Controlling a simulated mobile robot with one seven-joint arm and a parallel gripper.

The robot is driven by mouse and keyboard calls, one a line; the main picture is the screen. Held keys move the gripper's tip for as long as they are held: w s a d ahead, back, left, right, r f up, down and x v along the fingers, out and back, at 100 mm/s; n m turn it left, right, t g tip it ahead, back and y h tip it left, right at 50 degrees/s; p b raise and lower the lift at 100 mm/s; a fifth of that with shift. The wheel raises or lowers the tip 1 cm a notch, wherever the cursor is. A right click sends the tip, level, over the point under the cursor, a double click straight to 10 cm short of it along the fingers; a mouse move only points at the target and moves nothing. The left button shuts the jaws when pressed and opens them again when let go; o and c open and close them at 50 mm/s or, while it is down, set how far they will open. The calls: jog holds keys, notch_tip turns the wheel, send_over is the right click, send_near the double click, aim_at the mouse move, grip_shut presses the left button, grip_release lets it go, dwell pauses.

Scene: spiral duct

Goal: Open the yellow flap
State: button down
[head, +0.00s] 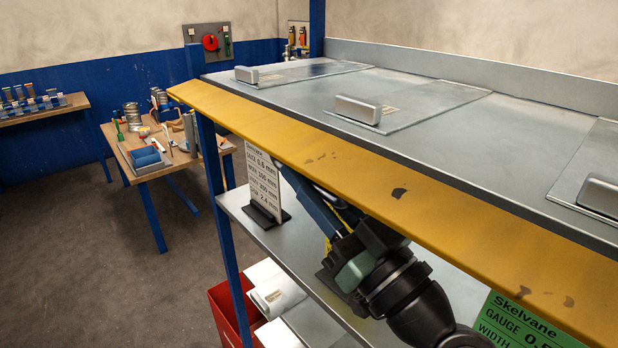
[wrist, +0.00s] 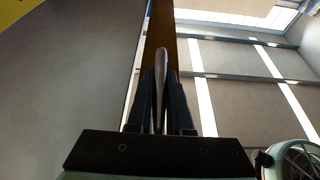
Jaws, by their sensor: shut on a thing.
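The yellow flap (head: 390,200) is a long, scuffed panel along the front edge of the grey bench top in the head view. It slopes outward over the shelf below. My gripper (head: 308,200) reaches up beneath the flap from the lower right, and the flap hides its fingertips there. In the wrist view my gripper (wrist: 160,95) is shut on a thin grey bar (wrist: 160,65) that stands between the two dark fingers. An orange-brown strip (wrist: 184,50) lies behind the bar. I cannot tell how the bar joins the flap.
Grey lids with block handles (head: 358,109) lie on the bench top. A sign (head: 264,182) stands on the lower shelf, left of my gripper. A green label (head: 515,322) is at lower right. A red bin (head: 226,310) stands below. The floor at left is clear.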

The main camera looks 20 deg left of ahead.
jog(key=shift+s+a+m, duration=0.1)
jog(key=shift+s+m, duration=0.05)
jog(key=shift+m, duration=0.25)
jog(key=shift+s+a+r+m+t+h+b, duration=0.1)
jog(key=shift+r+m+t+h+b, duration=0.2)
jog(key=shift+m, duration=0.35)
jog(key=shift+s+a+r+m+t+h+b, duration=0.15)
jog(key=shift+m+t+h, duration=0.2)
jog(key=shift+m, duration=0.3)
jog(key=shift+d, duration=0.1)
jog(key=c, duration=0.8)
grip_release()
jog(key=shift+c, duration=0.2)
